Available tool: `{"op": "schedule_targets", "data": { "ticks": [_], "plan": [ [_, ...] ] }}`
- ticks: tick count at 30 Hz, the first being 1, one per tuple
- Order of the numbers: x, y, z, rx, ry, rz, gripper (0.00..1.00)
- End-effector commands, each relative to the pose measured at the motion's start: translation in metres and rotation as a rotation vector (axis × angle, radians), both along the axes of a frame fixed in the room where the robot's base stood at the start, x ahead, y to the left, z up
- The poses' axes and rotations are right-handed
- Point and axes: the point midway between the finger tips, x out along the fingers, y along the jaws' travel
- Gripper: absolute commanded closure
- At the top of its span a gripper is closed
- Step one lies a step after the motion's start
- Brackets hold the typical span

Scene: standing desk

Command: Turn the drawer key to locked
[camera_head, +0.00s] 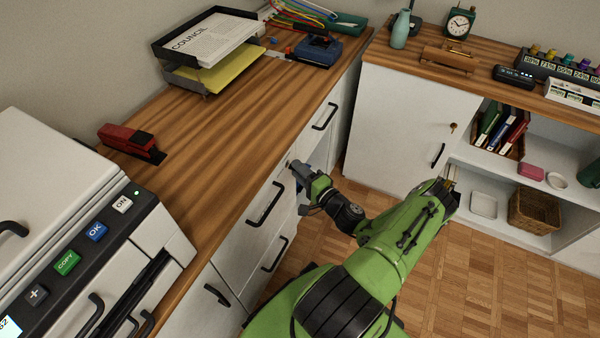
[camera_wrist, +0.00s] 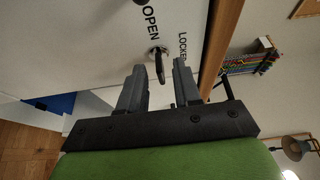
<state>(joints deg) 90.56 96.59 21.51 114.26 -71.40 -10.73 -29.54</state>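The drawer key (camera_wrist: 160,68) is a small dark metal key in a round lock on a white drawer front (camera_wrist: 90,45), in the wrist view. The lettering OPEN (camera_wrist: 150,14) is at its upper left and LOCKED (camera_wrist: 183,45) is at its right. The key's grip points roughly down the picture, toward my gripper. My gripper (camera_wrist: 159,76) is open, with one finger on each side of the key's grip and a visible gap on both sides. In the head view my gripper (camera_head: 297,166) is at the drawer front just under the desktop, and I cannot make out the key there.
The wooden desktop edge (camera_wrist: 219,45) runs close beside the right finger. Drawer handles (camera_head: 265,205) stick out near my gripper. A red stapler (camera_head: 130,140) and a paper tray (camera_head: 210,50) stand on the desk. A white cabinet (camera_head: 415,115) stands beyond; the parquet floor between is clear.

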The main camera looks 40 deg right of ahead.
Motion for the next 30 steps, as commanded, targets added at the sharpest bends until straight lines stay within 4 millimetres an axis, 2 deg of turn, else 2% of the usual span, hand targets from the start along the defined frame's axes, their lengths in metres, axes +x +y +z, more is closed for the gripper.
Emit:
{"op": "schedule_targets", "data": {
  "ticks": [4, 10, 23, 30],
  "plan": [
    [-0.0003, 0.0000, 0.0004, 0.000, 0.000, 0.000, 0.69],
    [-0.0005, 0.0000, 0.0004, 0.000, 0.000, 0.001, 0.99],
    [-0.0007, 0.0001, 0.0013, 0.028, 0.012, 0.001, 1.00],
    [-0.0008, 0.0003, 0.0042, 0.144, 0.055, 0.002, 1.00]
  ]
}}
